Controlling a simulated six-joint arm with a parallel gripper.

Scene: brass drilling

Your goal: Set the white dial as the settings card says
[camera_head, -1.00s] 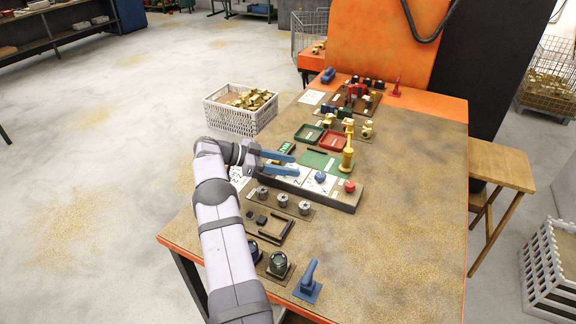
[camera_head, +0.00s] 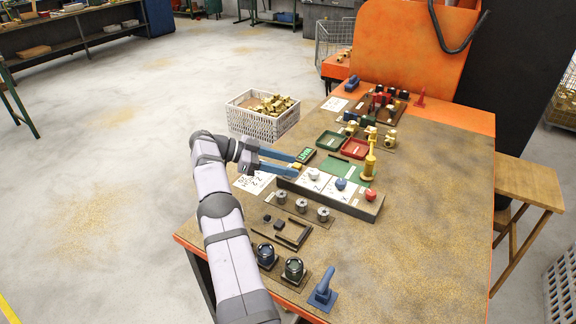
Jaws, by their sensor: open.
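The white dial (camera_head: 313,174) sits on the long dark block with white labelled plates, left of the blue dial (camera_head: 341,184) and the red dial (camera_head: 370,195). The setting of the white dial is too small to read. A white card with black writing (camera_head: 254,183) lies left of the block, partly behind my arm; it looks like the settings card, and I cannot read it fully. My gripper (camera_head: 299,165) is open, its two blue fingers pointing right, with their tips just left of the white dial and apart from it. A small yellow piece (camera_head: 297,167) shows between the tips.
A green lit display (camera_head: 306,155) is close behind the fingers. A yellow upright fixture (camera_head: 370,160) stands behind the block. Green (camera_head: 329,140) and red (camera_head: 354,148) trays lie farther back. Metal knobs (camera_head: 302,206) are in front. The table's right side is clear.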

